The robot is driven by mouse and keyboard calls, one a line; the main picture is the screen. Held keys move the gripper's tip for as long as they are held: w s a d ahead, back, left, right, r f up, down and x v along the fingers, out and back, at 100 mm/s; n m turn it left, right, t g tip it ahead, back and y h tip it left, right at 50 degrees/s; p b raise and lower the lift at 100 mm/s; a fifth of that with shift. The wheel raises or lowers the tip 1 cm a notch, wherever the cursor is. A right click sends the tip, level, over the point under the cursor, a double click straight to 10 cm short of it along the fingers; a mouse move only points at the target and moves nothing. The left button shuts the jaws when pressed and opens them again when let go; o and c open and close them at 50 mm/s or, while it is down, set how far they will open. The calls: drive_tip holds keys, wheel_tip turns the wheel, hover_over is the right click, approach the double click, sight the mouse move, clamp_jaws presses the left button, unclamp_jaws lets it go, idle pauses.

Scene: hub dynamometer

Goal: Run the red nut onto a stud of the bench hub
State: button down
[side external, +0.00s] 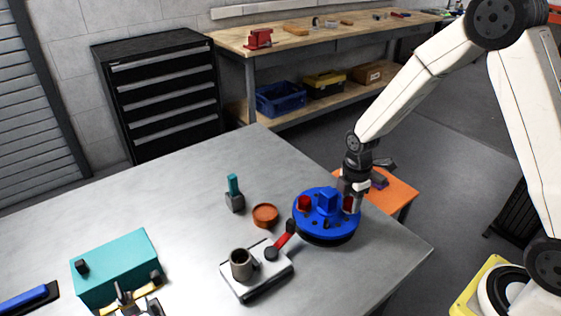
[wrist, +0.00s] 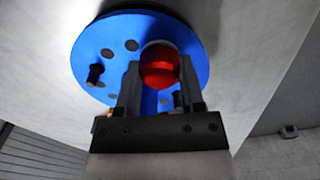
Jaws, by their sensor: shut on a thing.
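The bench hub is a round blue disc (side external: 312,228) with a raised blue block in its middle, near the right edge of the grey table. It fills the upper part of the wrist view (wrist: 90,45), where a dark stud (wrist: 95,73) and several holes show. The red nut (wrist: 160,70) is between the fingers of my gripper (wrist: 160,80), which is shut on it. In the side view my gripper (side external: 352,198) is over the right part of the hub, with the red nut (side external: 348,203) low between the fingers. I cannot tell whether the nut touches a stud.
Another red piece (side external: 304,203) is on the hub's left side. A red-handled tool (side external: 284,238) and a metal plate (side external: 268,286) carrying a grey cup (side external: 240,262) are close by. An orange dish (side external: 265,215) and teal-handled item (side external: 234,190) stand left. A teal box (side external: 115,265) is farther left.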

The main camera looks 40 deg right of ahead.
drive_tip(key=m, duration=0.4)
drive_tip(key=shift+m, duration=0.3)
drive_tip(key=m, duration=0.9)
drive_tip(key=shift+w+m, duration=0.1)
drive_tip(key=shift+m, duration=2.6)
drive_tip(key=shift+c, duration=1.8)
unclamp_jaws()
